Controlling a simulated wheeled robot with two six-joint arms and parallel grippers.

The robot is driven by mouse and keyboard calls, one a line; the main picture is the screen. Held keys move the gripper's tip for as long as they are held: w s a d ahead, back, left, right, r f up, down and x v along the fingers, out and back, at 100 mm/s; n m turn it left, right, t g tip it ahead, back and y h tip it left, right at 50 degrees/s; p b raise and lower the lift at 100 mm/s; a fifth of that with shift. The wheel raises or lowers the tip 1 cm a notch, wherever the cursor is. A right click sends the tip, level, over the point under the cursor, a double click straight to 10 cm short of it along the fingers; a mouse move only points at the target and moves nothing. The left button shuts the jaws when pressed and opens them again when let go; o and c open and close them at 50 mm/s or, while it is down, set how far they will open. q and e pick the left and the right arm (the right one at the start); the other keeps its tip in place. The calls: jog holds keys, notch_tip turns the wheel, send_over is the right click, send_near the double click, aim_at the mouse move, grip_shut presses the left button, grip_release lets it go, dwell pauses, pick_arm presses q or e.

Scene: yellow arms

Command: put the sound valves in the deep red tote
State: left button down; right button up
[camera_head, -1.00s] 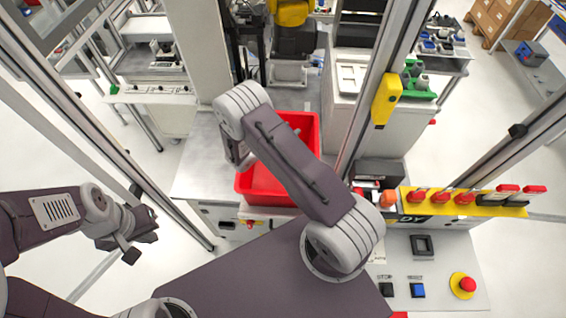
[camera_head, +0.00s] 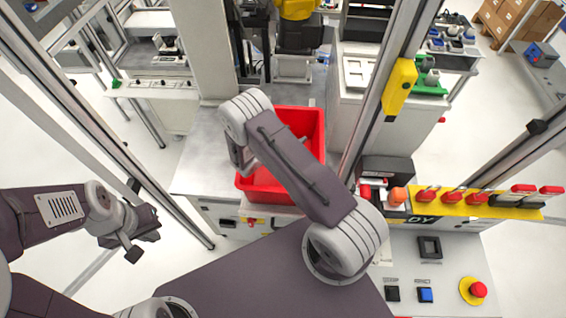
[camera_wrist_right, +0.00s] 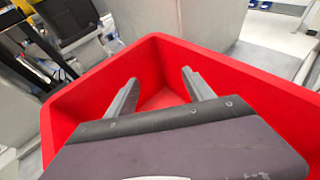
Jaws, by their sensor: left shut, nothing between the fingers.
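The red tote (camera_head: 313,140) stands on the grey bench, partly covered by my right arm in the head view. In the right wrist view, the tote (camera_wrist_right: 233,85) surrounds the fingertips of my right gripper (camera_wrist_right: 158,82). Its two fingers are spread apart with nothing seen between them. The visible patch of tote floor is bare; the rest is hidden by the gripper body. In the head view my right gripper is mostly hidden behind its arm. My left gripper (camera_head: 142,240) is shut and empty, away from the tote at the left. I cannot make out any valve.
A metal post with a yellow box (camera_head: 400,86) rises right of the tote. A yellow panel with red switches (camera_head: 470,203) and a red stop button (camera_head: 477,289) are at the right. A green tray (camera_head: 430,88) holds grey parts farther back. Bare bench (camera_head: 200,165) lies left of the tote.

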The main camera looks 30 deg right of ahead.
jog(key=b+v, duration=0.3)
jog(key=v, duration=0.5)
jog(key=shift+s+a+r, duration=0.15)
jog(key=shift+a, duration=0.2)
